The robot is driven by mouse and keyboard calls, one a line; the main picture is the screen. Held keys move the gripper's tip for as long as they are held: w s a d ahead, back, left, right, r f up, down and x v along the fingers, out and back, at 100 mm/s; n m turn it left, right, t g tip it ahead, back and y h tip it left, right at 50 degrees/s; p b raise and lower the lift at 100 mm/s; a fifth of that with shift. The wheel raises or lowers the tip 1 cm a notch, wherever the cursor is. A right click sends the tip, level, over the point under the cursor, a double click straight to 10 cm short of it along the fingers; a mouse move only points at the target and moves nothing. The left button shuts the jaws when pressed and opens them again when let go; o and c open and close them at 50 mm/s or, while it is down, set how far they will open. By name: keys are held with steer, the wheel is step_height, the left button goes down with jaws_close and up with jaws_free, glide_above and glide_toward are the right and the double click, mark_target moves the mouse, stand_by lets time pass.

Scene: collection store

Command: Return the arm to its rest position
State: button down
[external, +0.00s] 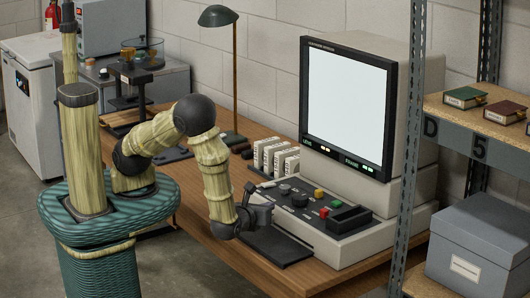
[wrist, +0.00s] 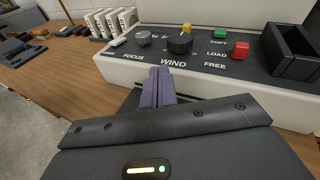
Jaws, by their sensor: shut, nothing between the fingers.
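My arm reaches out from my teal base over the wooden desk (external: 190,195). It bends down at the elbow, so it is extended over the desk. My gripper (external: 262,190) is just in front of the microfilm reader's control panel (external: 300,205). In the wrist view my gripper (wrist: 160,75) shows its two purple-grey fingers pressed together, with nothing between them. The fingertips point toward the panel (wrist: 215,60), below the black WIND knob (wrist: 180,43). I cannot tell whether they touch the panel.
The reader's large lit screen (external: 345,105) stands behind the panel. White boxes (external: 275,157) and a green lamp (external: 217,16) are to its left. A metal shelf post (external: 405,150) rises at right, with a grey box (external: 480,245) beyond it. Open floor (external: 25,220) lies at left.

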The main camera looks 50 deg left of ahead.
steer(key=s+a+r+n+g+y+p, duration=0.1)
steer(key=a+r+n+g+p, duration=0.15)
steer(key=a+n+g, duration=0.55)
steer(key=s+a+r+n+g+p, duration=0.1)
steer(key=a+r+n+g+p, duration=0.15)
steer(key=a+n+g, duration=0.6)
steer(key=w+a+r+n+t+h+p, duration=0.1)
steer(key=a+r+n+t+h, duration=0.1)
steer(key=r+n, duration=0.4)
steer(key=w+a+r+n+t+h+p, duration=0.2)
steer(key=a+r+n+h, duration=0.3)
steer(key=a+r+n, duration=0.1)
steer(key=shift+a+r+n+h, duration=0.3)
steer(key=shift+n, duration=0.35)
steer(key=shift+t, duration=0.25)
